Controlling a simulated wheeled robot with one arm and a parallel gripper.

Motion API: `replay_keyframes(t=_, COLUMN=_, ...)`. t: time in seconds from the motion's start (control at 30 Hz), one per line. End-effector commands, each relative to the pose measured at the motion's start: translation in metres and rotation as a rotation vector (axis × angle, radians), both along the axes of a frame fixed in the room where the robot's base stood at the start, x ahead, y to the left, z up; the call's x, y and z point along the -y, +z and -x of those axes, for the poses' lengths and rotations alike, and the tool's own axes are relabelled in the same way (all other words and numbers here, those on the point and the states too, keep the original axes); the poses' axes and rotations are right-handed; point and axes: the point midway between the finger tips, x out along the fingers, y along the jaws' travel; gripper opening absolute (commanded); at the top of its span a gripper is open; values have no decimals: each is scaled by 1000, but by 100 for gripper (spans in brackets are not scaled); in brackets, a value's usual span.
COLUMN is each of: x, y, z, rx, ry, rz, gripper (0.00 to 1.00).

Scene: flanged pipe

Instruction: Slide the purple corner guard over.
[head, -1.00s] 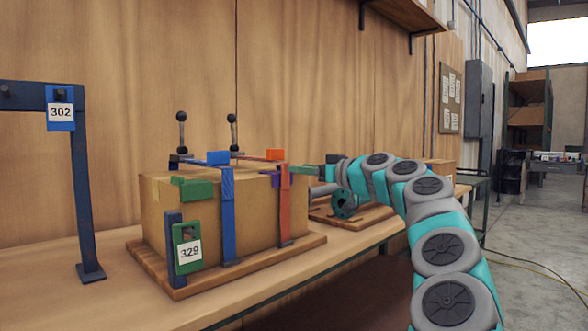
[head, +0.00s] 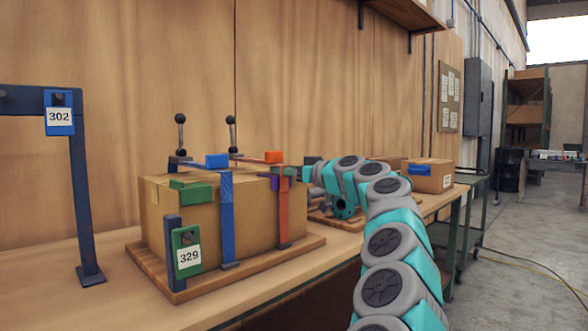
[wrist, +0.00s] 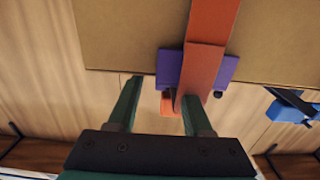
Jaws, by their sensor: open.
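The purple corner guard (wrist: 168,68) sits on the edge of a cardboard box (wrist: 120,35), under an orange strap (wrist: 205,62) that crosses its middle, so only its two ends show. In the head view a small part of the purple guard (head: 275,183) shows at the box's top right edge, beside the orange strap (head: 284,215). My gripper (wrist: 161,90) is open, with its green fingers apart and the guard just ahead of the tips. The strap's lower part lies between the fingers, near the right one. In the head view my gripper (head: 287,171) is at the box's right end.
A flanged pipe (head: 345,207) and another box (head: 432,177) stand to the right.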

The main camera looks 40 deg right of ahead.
Motion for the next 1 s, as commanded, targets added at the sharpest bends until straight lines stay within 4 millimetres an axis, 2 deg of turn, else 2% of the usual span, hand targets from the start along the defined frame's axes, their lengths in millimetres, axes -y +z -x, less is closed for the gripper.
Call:
replay_keyframes(t=0.2, x=-1, y=2, z=-10, rx=2, ry=0, rz=1, gripper=50)
replay_keyframes(t=0.53, x=-1, y=1, z=-12, rx=2, ry=0, rz=2, gripper=50)
replay_keyframes(t=0.9, x=-1, y=1, z=-12, rx=2, ry=0, rz=2, gripper=8)
replay_keyframes(t=1.0, x=-1, y=1, z=-12, rx=2, ry=-1, rz=2, gripper=0)
